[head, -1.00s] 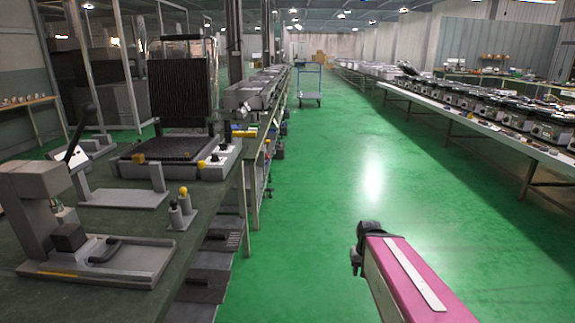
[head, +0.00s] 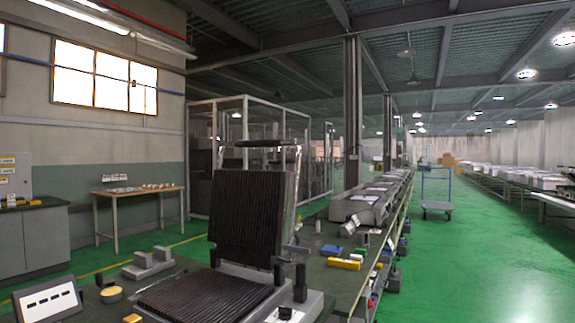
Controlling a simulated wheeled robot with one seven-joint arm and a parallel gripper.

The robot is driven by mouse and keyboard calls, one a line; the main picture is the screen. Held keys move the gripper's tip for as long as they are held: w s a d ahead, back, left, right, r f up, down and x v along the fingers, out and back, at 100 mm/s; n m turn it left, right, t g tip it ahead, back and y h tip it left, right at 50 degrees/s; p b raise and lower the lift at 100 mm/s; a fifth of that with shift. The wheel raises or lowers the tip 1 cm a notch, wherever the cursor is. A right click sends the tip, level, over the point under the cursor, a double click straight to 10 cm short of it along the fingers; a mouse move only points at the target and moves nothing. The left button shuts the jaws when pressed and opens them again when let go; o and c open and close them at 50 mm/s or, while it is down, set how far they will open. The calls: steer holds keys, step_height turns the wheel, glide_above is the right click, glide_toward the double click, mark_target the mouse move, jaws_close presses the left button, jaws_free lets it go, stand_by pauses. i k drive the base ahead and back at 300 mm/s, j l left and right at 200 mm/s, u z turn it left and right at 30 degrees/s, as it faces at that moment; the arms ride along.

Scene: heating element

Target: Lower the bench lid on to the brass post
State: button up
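The bench lid (head: 250,212) is a black ribbed plate with a handle bar along its top. It stands raised, leaning slightly back, over a black ribbed lower plate (head: 208,297) on the bench. A small yellow-brass piece (head: 132,318) shows at the bottom edge, by the front left of the lower plate. I cannot tell if it is the brass post, as most of it is cut off. The lid is well apart from it. My gripper is not in view.
A yellow round piece (head: 110,294) and a white panel with dark slots (head: 48,304) are at the lower left. Yellow blocks (head: 342,263) lie on the bench beyond the lid. A blue trolley (head: 436,208) stands on the green floor, which is clear at right.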

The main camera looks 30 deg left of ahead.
mark_target(253, 217)
steer(key=i, duration=2.3)
steer(key=i+l+u, duration=0.1)
steer(key=i, duration=1.05)
steer(key=u, duration=0.45)
steer(key=i+u, duration=0.1)
steer(key=u, duration=0.3)
steer(key=l+u, duration=0.1)
steer(key=u, duration=0.35)
steer(key=i+l+u, duration=0.1)
steer(key=u, duration=2.6)
